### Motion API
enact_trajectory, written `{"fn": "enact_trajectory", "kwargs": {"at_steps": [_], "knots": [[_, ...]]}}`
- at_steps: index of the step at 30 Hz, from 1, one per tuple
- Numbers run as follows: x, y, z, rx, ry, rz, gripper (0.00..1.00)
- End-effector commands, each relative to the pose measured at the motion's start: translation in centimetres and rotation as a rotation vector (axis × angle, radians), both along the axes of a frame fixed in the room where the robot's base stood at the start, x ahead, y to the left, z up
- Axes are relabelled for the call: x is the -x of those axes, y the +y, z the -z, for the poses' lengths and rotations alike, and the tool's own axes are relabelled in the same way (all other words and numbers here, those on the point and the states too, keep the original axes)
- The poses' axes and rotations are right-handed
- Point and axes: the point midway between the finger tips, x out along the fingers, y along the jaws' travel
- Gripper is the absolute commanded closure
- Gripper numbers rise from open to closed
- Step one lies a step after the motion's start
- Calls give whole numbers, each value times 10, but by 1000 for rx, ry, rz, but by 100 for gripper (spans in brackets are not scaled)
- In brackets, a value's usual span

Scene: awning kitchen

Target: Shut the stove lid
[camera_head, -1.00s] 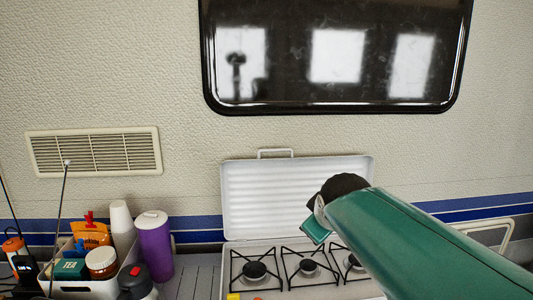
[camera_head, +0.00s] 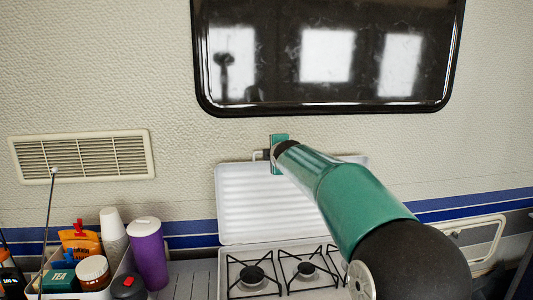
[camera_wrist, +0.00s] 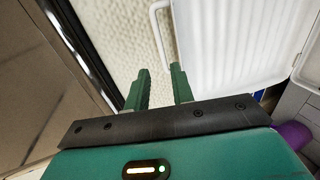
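The white stove lid (camera_head: 262,205) stands open and upright against the wall behind the stove (camera_head: 232,260). It also shows in the wrist view (camera_wrist: 235,45). Its handle (camera_head: 257,155) is a small white loop on the lid's top edge, seen in the wrist view (camera_wrist: 160,32) as a bent bar. My gripper (camera_wrist: 160,82) is open, its two green fingers apart with nothing between them. The handle lies just beyond the fingertips in the wrist view. In the head view my green gripper (camera_head: 279,152) is at the lid's top edge, beside the handle, and my arm hides the lid's right part.
A purple tumbler (camera_head: 148,253), a white cup stack (camera_head: 112,228) and a bin of jars and boxes (camera_head: 112,285) stand left of the stove. A dark window (camera_head: 330,60) is above the lid. Black burner grates (camera_head: 253,275) are on the stove.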

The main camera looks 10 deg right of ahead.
Motion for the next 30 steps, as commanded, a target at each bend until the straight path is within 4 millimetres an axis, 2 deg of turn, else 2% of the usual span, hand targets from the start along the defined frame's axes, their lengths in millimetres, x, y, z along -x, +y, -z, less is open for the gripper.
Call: {"fn": "enact_trajectory", "kwargs": {"at_steps": [6,18,24,30], "knots": [[-36,3,12,-1,2,-3,76],[-92,7,28,-3,2,-4,76],[-106,6,32,-1,2,-4,76],[-109,6,32,-1,1,-4,76]]}}
